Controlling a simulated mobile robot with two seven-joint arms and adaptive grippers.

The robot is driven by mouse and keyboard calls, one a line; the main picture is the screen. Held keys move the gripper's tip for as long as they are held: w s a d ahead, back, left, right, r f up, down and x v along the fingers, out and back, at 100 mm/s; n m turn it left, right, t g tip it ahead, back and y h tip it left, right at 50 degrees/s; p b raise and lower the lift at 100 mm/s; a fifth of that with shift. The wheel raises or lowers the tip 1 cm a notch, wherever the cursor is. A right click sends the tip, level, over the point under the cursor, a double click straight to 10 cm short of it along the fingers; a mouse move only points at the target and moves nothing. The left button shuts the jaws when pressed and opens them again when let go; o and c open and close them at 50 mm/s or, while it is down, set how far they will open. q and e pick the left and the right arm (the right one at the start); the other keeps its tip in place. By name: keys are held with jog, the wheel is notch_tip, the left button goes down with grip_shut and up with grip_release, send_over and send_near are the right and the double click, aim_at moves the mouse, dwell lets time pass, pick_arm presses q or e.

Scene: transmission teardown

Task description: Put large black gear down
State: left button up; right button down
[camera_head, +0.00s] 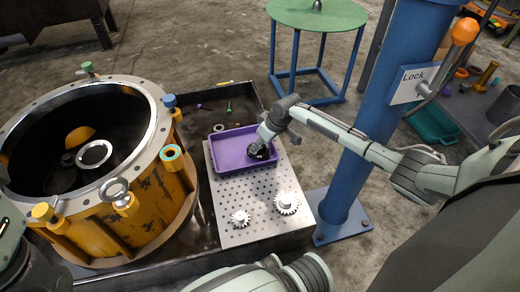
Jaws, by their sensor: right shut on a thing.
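The large black gear (262,154) is at the right part of the purple tray (222,161). My right gripper (263,142) reaches in from the right and is shut on the gear from above. The gripper hides part of the gear, and I cannot tell whether the gear touches the tray floor. The tray lies at the far end of a perforated metal plate (244,183). My left gripper is not in view.
Two pale gears (287,203) and (240,218) sit on the near part of the plate. A large yellow housing (165,205) stands at the left. A blue post (370,120) with a lever stands at the right, close to my right arm. A green round table (317,14) is behind.

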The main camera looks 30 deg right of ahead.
jog(key=shift+w+f, duration=0.1)
jog(key=shift+f, duration=0.5)
jog(key=shift+f, duration=0.1)
jog(key=c, duration=1.2)
grip_release()
jog(key=shift+f, duration=0.15)
jog(key=shift+o, duration=0.2)
